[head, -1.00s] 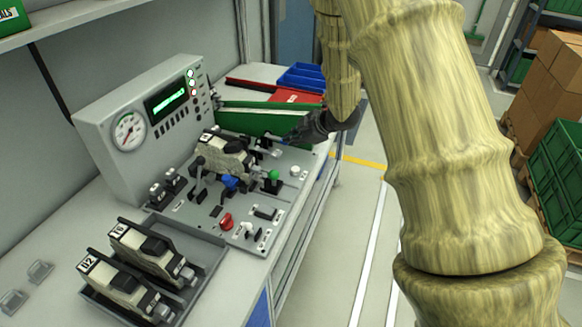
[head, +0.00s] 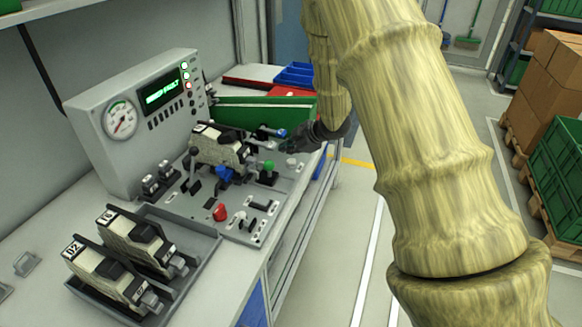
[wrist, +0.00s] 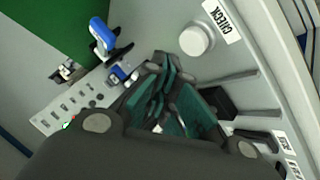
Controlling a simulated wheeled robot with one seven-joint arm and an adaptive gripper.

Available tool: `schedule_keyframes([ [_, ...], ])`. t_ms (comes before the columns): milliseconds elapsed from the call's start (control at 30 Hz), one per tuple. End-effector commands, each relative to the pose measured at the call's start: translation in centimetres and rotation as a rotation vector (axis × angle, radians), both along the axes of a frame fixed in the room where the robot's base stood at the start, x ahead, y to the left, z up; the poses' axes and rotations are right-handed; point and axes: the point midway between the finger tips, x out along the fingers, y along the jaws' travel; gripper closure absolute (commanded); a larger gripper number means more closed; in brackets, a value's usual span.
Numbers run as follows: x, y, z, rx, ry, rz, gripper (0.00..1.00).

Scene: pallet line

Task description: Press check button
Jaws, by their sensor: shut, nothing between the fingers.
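The check button is a white round cap (wrist: 196,40) beside a "CHECK" label on the grey panel in the wrist view. In the head view it is a small pale spot (head: 291,162) on the right side of the panel. My gripper (head: 297,143) is above the back right of the panel in the head view, close to the button. In the wrist view my gripper's dark teal fingers (wrist: 168,88) are shut and empty, a little to the left of and below the button in the picture. I cannot tell the height gap.
The control box (head: 135,125) has a gauge and a lit display ending in "FAULT". A labelled unit (head: 219,146) sits on the panel near levers, a green knob (head: 268,166) and a red knob (head: 220,212). A grey tray (head: 205,250) holds two units. A blue-handled lever (wrist: 102,36) stands near my fingers.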

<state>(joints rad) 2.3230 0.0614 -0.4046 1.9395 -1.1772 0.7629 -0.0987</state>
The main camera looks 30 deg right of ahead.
Motion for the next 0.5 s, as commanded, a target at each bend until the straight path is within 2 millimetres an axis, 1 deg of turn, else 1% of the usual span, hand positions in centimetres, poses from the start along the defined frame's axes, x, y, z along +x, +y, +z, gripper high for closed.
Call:
schedule_keyframes([
  [33, -0.01, -0.02, -0.65, 0.000, 0.000, 0.000, 1.00],
  [200, -0.02, -0.02, -1.44, 0.000, 0.000, 0.000, 1.00],
  [500, -0.02, -0.03, -1.47, 0.000, -0.001, -0.001, 1.00],
])
